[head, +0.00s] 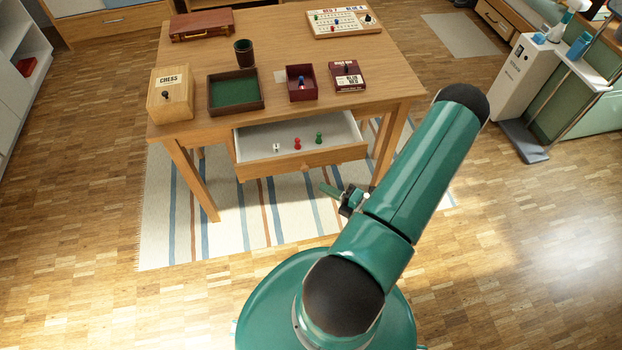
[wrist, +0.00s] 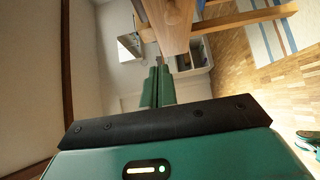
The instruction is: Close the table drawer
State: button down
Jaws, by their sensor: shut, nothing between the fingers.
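The table drawer (head: 302,163) is pulled out from under the wooden table (head: 290,112) in the head view. Its white inside shows a white pawn (head: 277,148), a red pawn (head: 297,144) and a green pawn (head: 319,138). My gripper (head: 326,188) is low in front of the drawer, right of its middle in the picture. Its green fingers are together and hold nothing. I cannot tell whether they touch the drawer front. In the wrist view the shut fingers (wrist: 158,88) point toward a wooden surface (wrist: 172,25), which I cannot surely identify.
On the tabletop are a chess box (head: 171,95), a green-lined tray (head: 235,91), a dark cup (head: 244,53), a maroon box (head: 301,83), a card box (head: 347,77), a brown case (head: 202,25) and a game board (head: 344,22).

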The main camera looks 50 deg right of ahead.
send_near(290, 159)
jog(key=w+a, duration=0.3)
jog(key=shift+w+d, duration=0.65)
jog(key=shift+w, duration=0.25)
jog(key=shift+w+d, duration=0.3)
jog(key=shift+w, duration=0.2)
jog(key=w+d, duration=0.2)
jog(key=w, duration=0.1)
jog(key=w+d, duration=0.2)
jog(key=w, duration=0.1)
jog(key=w+d, duration=0.3)
jog(key=w, duration=0.1)
jog(key=shift+w, duration=0.1)
jog(key=shift+a, duration=0.1)
